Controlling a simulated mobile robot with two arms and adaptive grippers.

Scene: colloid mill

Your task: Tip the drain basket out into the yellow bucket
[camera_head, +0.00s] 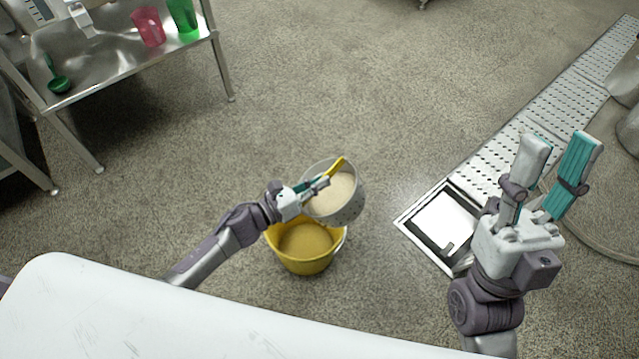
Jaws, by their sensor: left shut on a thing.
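The drain basket (347,208) is a grey perforated pot with pale beige matter inside and a yellow handle (337,166) across its rim. My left gripper (322,183) is shut on the basket at its handle and holds it tilted above the yellow bucket (307,264). The bucket stands on the floor, partly covered by the basket and my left arm; a yellow-brown surface shows inside it. I cannot tell whether anything is falling from the basket. My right gripper (563,160) is open and empty at the right, fingers pointing up.
A floor drain channel with perforated covers (545,135) runs along the right; its open pit (440,222) lies near my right arm. A steel table (120,50) at upper left holds a red cup (148,27), a green cup (184,16) and a green scoop (58,84). A hose (590,247) lies at right.

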